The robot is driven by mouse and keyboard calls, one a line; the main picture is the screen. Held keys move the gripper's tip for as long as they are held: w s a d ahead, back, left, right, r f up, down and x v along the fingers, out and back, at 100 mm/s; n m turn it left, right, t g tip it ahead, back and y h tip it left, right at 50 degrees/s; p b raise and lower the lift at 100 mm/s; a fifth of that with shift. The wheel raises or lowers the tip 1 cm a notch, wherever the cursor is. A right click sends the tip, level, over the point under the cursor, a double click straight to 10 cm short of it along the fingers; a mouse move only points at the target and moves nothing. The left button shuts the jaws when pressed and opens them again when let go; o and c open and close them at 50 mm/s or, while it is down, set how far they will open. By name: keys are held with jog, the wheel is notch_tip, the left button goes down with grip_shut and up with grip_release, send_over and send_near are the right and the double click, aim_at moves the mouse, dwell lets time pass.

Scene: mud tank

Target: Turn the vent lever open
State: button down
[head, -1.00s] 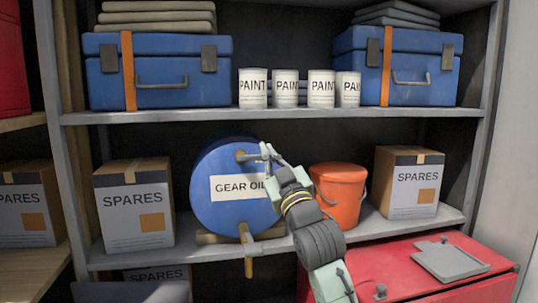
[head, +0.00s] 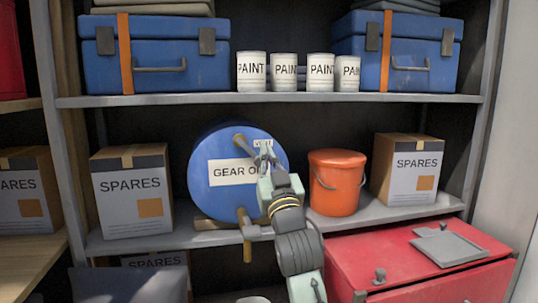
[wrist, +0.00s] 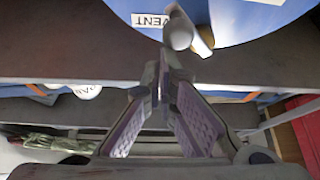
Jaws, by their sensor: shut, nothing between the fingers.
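The blue gear oil drum (head: 212,205) lies on its side on the lower shelf, its labelled round face toward me. The vent lever (head: 243,146) is on the upper part of that face and slants down to the right from its pivot, beside a small VENT label (head: 263,142). In the wrist view the lever (wrist: 179,32) shows its rounded grey end just beyond my fingertips. My gripper (head: 264,156) is shut and empty, at the lever's lower right end. I cannot tell whether it touches the lever.
A tap (head: 247,240) sticks out below the drum face, left of my arm. An orange bucket (head: 336,182) and a spares box (head: 408,170) stand to the right, another spares box (head: 132,195) to the left. A red chest (head: 400,268) is in front at lower right.

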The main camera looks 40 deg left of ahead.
jog(key=shift+s+a+f+b, duration=0.25)
jog(key=shift+s+f+b, duration=0.1)
jog(key=shift+f, duration=0.2)
jog(key=shift+s+a+f+b, duration=0.2)
jog(key=shift+a+f+b, duration=0.1)
jog(key=shift+f, duration=0.2)
jog(key=shift+d+r, duration=0.1)
